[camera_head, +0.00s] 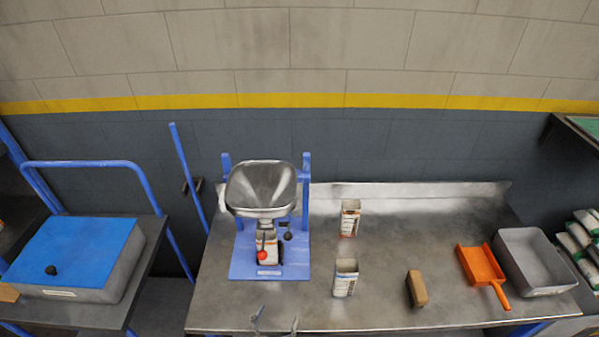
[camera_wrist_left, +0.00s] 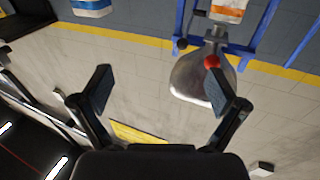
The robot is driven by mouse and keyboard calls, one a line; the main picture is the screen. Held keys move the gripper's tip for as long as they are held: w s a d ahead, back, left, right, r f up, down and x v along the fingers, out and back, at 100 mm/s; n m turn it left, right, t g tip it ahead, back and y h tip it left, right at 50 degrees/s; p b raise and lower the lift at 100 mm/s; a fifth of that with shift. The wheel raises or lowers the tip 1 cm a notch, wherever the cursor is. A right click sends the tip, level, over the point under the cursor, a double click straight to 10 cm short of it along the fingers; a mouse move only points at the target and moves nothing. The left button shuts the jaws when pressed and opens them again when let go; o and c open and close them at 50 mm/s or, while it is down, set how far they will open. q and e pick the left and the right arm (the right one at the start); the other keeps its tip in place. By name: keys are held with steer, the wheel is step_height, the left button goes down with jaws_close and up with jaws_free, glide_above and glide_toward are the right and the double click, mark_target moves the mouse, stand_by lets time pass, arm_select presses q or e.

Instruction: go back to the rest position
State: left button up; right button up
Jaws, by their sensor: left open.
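My left gripper (camera_head: 275,322) shows only its fingertips at the bottom edge of the head view, in front of the metal table. In the left wrist view my left gripper (camera_wrist_left: 166,98) is open, with nothing between its two fingers. A filling station with a steel hopper (camera_head: 262,188) on a blue stand is beyond it on the table. The hopper also shows in the left wrist view (camera_wrist_left: 198,80), upside down. A printed sack (camera_head: 267,248) stands under the hopper, near a red knob (camera_head: 263,255). My right gripper is in neither view.
On the metal table (camera_head: 385,310) stand two open printed sacks (camera_head: 350,218) (camera_head: 345,278), a brown block (camera_head: 417,289), an orange scoop (camera_head: 482,266) and a grey bin (camera_head: 535,262). A blue-lidded box (camera_head: 75,255) sits on a cart at left. Filled sacks (camera_head: 580,235) lie at far right.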

arm_select(q)
steer(key=s+a+f+m+g, duration=0.1)
steer(key=s+f+m+g, duration=0.2)
steer(key=s+f+g, duration=0.55)
steer(key=s+a+f+n+g+y, duration=0.2)
steer(key=s+a+n+g+y, duration=0.15)
steer(key=a, duration=0.35)
steer(key=s+a+f+n+g+y, duration=0.25)
steer(key=s+a, duration=0.25)
steer(key=a, duration=0.3)
step_height(320, 180, down, 24)
steer(key=s+m, duration=0.1)
steer(key=s+a+f+g, duration=0.2)
steer(key=s+f, duration=1.5)
steer(key=s, duration=0.1)
steer(key=shift+s+a+y, duration=0.2)
steer(key=shift+a+y, duration=0.05)
steer(key=shift+y, duration=0.05)
steer(key=shift+o, duration=0.3)
